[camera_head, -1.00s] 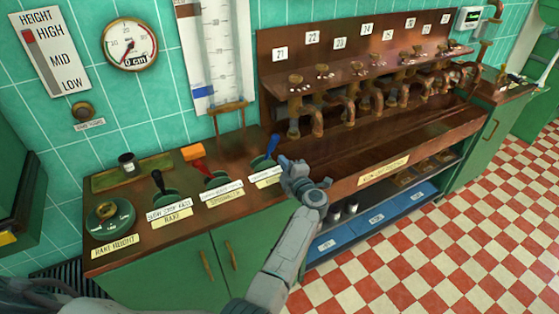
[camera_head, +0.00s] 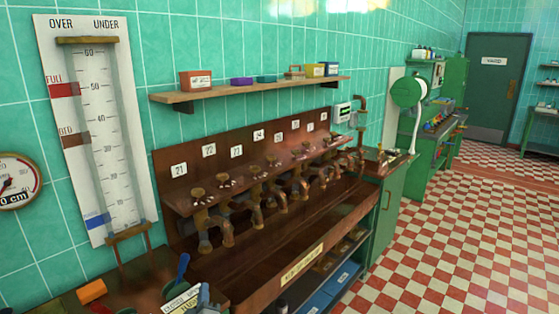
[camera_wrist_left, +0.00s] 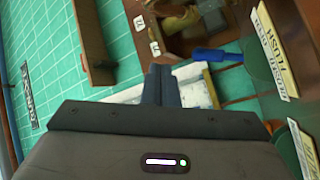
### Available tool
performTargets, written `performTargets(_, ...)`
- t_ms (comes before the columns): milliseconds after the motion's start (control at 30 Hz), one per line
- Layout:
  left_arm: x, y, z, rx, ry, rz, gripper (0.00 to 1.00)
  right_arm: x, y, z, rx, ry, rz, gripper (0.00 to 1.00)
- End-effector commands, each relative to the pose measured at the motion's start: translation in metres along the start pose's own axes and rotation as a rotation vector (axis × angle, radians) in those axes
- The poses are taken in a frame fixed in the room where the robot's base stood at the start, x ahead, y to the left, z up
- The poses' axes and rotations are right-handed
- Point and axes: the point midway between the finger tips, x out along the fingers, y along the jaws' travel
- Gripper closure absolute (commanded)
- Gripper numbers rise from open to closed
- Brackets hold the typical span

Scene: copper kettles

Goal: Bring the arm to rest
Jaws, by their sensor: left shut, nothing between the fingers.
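My left gripper (camera_wrist_left: 161,84) shows in the left wrist view with its two fingers together and nothing between them. In the head view only a small grey part of it may show at the bottom edge, and the rest of the arm is out of frame. A lever with a blue handle (camera_head: 183,267) stands near that spot on the console. The blue handle also shows in the left wrist view (camera_wrist_left: 215,55), just to the right of the fingers; I cannot tell if they touch it. My right gripper is in neither view.
A wooden rack with several copper taps (camera_head: 225,205) runs along the tiled wall, under a shelf (camera_head: 250,88) with small boxes. A tall gauge board (camera_head: 98,125) hangs at left. An orange lever handle (camera_head: 91,291) is at lower left. The checkered floor (camera_head: 460,230) is open at right.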

Motion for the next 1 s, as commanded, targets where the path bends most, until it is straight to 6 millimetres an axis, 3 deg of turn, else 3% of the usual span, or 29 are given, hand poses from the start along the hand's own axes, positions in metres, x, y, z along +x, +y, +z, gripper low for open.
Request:
performTargets(167, -0.069, 0.000, 0.018, 0.231, -0.324, 0.080, 1.00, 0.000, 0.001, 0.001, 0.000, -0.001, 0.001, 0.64)
performTargets(333, -0.149, -0.018, 0.026, 0.461, -0.643, 0.058, 1.00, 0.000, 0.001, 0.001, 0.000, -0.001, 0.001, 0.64)
performTargets(500, -0.238, -0.046, 0.012, 0.679, -0.941, -0.062, 1.00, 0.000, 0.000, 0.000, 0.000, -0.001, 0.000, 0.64)
performTargets(600, -0.279, -0.059, -0.005, 0.769, -1.066, -0.147, 1.00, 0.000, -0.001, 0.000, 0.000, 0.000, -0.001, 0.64)
performTargets(800, -0.335, -0.072, -0.037, 0.881, -1.220, -0.292, 1.00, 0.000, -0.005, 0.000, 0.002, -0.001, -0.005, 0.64)
performTargets(1000, -0.378, -0.078, -0.068, 0.955, -1.323, -0.421, 1.00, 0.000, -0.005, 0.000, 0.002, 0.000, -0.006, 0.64)
